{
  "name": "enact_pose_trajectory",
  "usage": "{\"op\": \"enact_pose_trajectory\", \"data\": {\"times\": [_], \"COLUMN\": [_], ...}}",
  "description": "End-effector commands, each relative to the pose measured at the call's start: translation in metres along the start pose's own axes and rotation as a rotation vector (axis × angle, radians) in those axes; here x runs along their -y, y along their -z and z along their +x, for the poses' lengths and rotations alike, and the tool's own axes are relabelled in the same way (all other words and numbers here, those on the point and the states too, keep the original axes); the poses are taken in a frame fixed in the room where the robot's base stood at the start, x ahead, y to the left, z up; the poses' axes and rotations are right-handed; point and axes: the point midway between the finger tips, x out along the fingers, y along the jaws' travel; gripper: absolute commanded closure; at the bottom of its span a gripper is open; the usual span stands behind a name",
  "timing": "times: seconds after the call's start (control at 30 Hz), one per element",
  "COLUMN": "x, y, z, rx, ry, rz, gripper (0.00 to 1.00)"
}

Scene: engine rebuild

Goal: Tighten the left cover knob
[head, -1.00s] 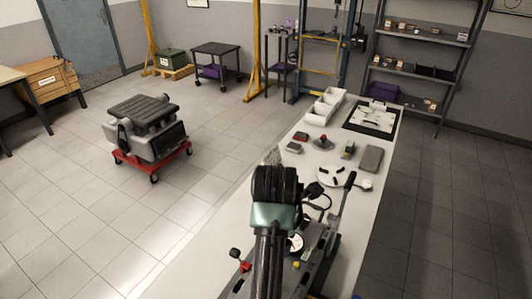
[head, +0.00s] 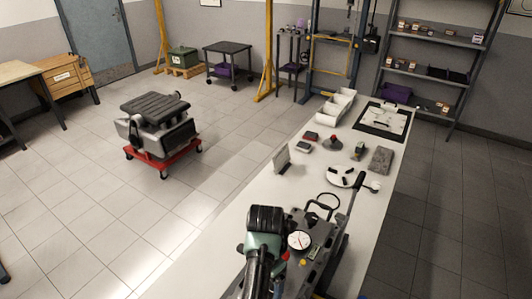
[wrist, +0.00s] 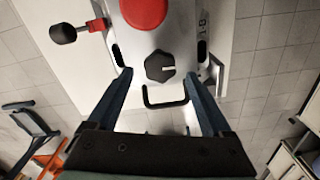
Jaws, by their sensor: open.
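In the wrist view, a black faceted knob (wrist: 160,67) with a white mark sits on a pale grey housing (wrist: 190,20). The frames do not confirm whether it is the left cover knob. My gripper (wrist: 160,75) is open, with its two blue fingers spread to either side of the knob in the picture. No finger visibly touches the knob, and the height between them is hard to judge. In the head view, my arm covers part of the grey bench fixture (head: 325,255), and the gripper's fingers are hidden.
A large red button (wrist: 143,12) lies beyond the knob and a black U-shaped handle (wrist: 165,103) on the near side. A black-ended red lever (wrist: 63,33) sticks out left. A dial gauge (head: 299,240) and a white round tray (head: 340,176) are on the bench (head: 235,215).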

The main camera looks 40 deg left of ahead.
Motion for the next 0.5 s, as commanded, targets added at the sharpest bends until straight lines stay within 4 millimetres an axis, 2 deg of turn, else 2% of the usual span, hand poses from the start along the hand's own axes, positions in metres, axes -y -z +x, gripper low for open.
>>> {"op": "enact_pose_trajectory", "data": {"times": [0.2, 0.5], "x": [0.0, 0.0], "y": [0.0, 0.0], "z": [0.02, 0.024], "rx": [0.0, 0.001], "ry": [0.001, 0.0], "rz": [0.002, 0.002], "gripper": [0.16, 0.16]}}
